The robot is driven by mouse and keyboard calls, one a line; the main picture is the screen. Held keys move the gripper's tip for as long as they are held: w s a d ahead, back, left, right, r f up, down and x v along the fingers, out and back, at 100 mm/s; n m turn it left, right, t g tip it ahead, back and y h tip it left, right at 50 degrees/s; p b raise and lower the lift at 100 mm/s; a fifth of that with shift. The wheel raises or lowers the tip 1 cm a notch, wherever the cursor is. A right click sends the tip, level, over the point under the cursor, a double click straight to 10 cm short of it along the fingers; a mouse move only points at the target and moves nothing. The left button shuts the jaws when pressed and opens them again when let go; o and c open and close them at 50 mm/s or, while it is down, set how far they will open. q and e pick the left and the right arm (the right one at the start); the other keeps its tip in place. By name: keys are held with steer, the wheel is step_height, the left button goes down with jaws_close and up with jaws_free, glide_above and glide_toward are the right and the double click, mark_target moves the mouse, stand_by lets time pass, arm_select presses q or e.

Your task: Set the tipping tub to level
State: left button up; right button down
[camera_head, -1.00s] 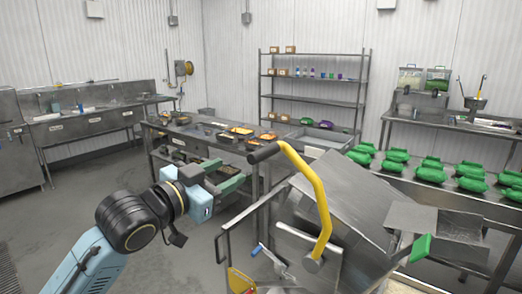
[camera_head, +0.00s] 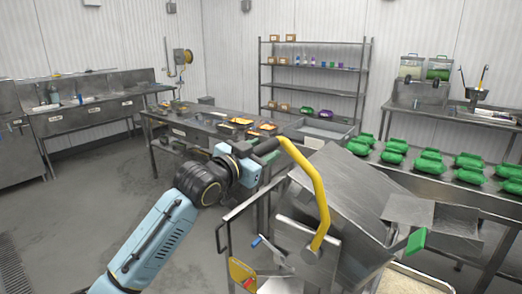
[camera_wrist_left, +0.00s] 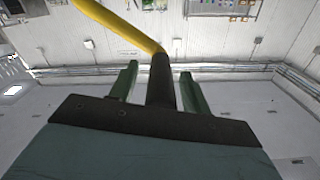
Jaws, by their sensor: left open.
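The tipping tub (camera_head: 345,185) is a steel box at the right of centre in the head view, and it stands tilted. A bent yellow lever (camera_head: 318,190) rises at its near side and ends in a black grip (camera_head: 266,147). My left gripper (camera_head: 252,156) is at this grip, its fingers partly hidden in the head view. In the left wrist view the open green fingers (camera_wrist_left: 159,84) stand on either side of the black grip (camera_wrist_left: 161,68), with gaps showing on both sides. My right gripper is not in view.
A steel frame (camera_head: 226,222) with a blue-handled part stands below the tub. A chute with a green piece (camera_head: 416,240) is to the right, above a tray of pale grains (camera_head: 412,282). Green containers (camera_head: 430,168) line the right bench. The left floor is free.

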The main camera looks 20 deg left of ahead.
arm_select(q)
jaws_close()
